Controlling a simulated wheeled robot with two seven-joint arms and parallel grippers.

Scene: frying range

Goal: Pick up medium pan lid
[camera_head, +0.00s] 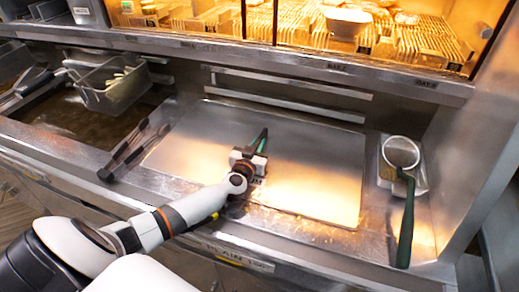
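I see no pan lid that I can make out in the head view. My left gripper (261,140) reaches in from the lower left over the middle of a flat metal plate (315,160) on the counter. Its dark, green-marked fingers point away from me. They are small and overlap, so I cannot tell whether they are open or shut, or whether anything is between them. My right gripper is out of view.
Dark tongs (128,150) lie left of the plate. A fryer basket (112,88) hangs over the oil vat (65,118). A lit, barred food shelf (300,20) stands behind.

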